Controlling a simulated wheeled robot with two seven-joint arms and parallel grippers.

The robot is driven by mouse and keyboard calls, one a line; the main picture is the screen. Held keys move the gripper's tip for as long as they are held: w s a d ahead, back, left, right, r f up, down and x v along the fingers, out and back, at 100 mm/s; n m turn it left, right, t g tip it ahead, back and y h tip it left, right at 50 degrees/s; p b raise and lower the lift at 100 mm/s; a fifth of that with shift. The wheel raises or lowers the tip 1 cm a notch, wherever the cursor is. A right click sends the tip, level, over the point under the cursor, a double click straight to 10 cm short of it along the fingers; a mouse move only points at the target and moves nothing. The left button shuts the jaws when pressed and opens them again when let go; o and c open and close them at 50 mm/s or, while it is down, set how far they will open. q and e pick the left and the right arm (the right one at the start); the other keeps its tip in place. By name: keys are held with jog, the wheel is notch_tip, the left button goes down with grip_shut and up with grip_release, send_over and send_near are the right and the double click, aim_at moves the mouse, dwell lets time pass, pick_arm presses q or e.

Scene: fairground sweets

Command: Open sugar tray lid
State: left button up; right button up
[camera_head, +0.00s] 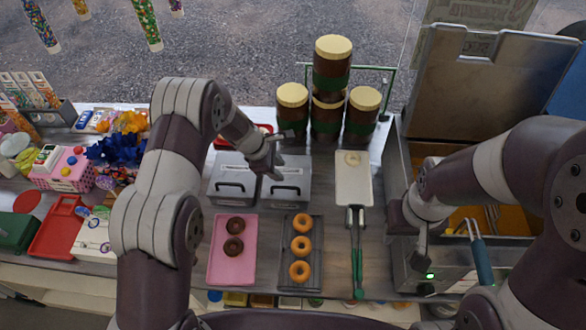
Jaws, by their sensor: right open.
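Two grey lidded trays with dark handles stand side by side in the middle of the counter, a left tray (232,187) and a right tray (287,190). Both lids look shut. I cannot tell which one holds sugar. My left gripper (275,168) hangs over the back of the trays, near the gap between them and the right tray's back edge. Its fingers are small and partly hidden, so I cannot tell whether they are apart or touch a lid. My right gripper (424,262) is open at the fryer's left edge, away from the trays.
In front lie a pink tray (217,270) with two chocolate doughnuts and a dark rack (287,275) with plain doughnuts. A white tray (353,190) with one doughnut and green-handled tongs (357,262) are to the right. Brown jars (331,70) stand behind. The fryer (400,165) is at the right.

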pick_arm(q)
jog(key=p, duration=0.2)
send_over(294, 187)
jog(key=s+a, duration=0.2)
jog(key=a, duration=0.1)
jog(key=f, duration=0.6)
jog(key=shift+w+d, duration=0.25)
jog(key=x, duration=0.3)
jog(key=p+x, duration=0.1)
jog(key=shift+w+d, duration=0.1)
jog(key=shift+w, duration=0.2)
jog(key=shift+s, duration=0.15)
jog(key=shift+c, duration=0.3)
grip_shut()
